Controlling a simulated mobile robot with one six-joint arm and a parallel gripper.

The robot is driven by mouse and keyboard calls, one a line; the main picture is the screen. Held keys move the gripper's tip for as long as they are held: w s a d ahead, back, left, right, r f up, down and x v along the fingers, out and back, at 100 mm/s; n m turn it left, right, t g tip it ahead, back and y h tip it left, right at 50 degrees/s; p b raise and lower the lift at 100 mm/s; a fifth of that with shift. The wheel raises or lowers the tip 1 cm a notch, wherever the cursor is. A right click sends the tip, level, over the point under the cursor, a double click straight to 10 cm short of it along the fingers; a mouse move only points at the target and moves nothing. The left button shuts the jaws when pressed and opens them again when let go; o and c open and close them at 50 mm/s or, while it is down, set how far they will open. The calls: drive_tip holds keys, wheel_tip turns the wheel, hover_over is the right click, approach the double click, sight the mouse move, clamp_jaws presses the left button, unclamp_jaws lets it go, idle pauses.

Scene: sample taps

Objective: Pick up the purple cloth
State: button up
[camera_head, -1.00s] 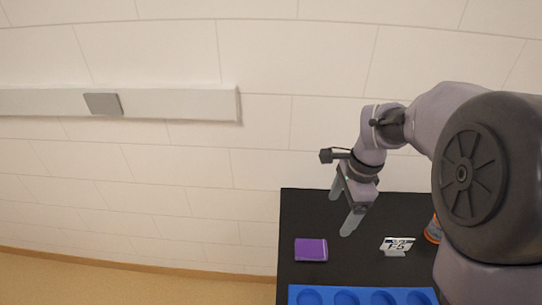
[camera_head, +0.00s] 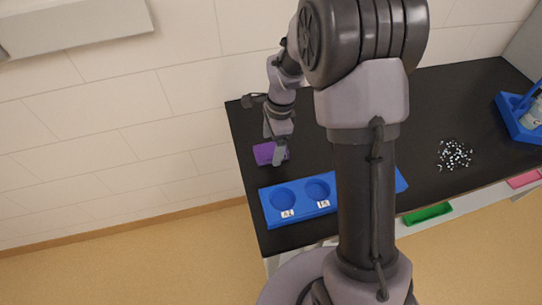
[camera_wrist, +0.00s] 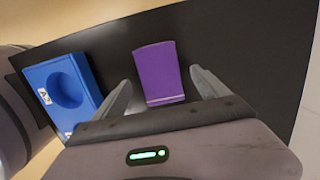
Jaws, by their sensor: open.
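The purple cloth (camera_head: 264,154) lies flat and folded on the black table near its left end. In the wrist view the cloth (camera_wrist: 158,73) is a purple rectangle ahead of my gripper, in line with the gap between the fingers. My gripper (camera_head: 275,149) is above the cloth in the head view and hides part of it. In the wrist view my gripper (camera_wrist: 162,92) has its two grey fingers spread apart, with nothing held between them. I cannot tell how high the fingertips are above the cloth.
A blue tray (camera_head: 300,207) with round wells and white labels stands at the table's front edge; it also shows at left in the wrist view (camera_wrist: 84,68). Small black and white pieces (camera_head: 455,155) lie to the right. A blue holder (camera_head: 520,128) stands at far right.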

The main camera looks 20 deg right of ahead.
drive_tip(key=shift+a+f, duration=0.1)
drive_tip(key=shift+f, duration=0.8)
drive_tip(key=shift+r, duration=0.15)
drive_tip(key=c, duration=1.4)
drive_tip(key=shift+r, duration=0.1)
drive_tip(key=shift+c, duration=0.2)
drive_tip(key=shift+r, duration=0.3)
drive_tip(key=r, duration=0.1)
drive_tip(key=r+p, duration=0.2)
drive_tip(key=shift+s+d+r, duration=0.1)
drive_tip(key=shift+s+d, duration=0.15)
drive_tip(key=s+d+p, duration=0.1)
drive_tip(key=s+d, duration=0.2)
drive_tip(key=s+d+p, duration=0.1)
drive_tip(key=s+d, duration=0.3)
drive_tip(key=s+d+r+p, duration=0.1)
drive_tip(key=s+d, duration=0.2)
drive_tip(key=s, duration=0.1)
drive_tip(key=shift+d, duration=0.35)
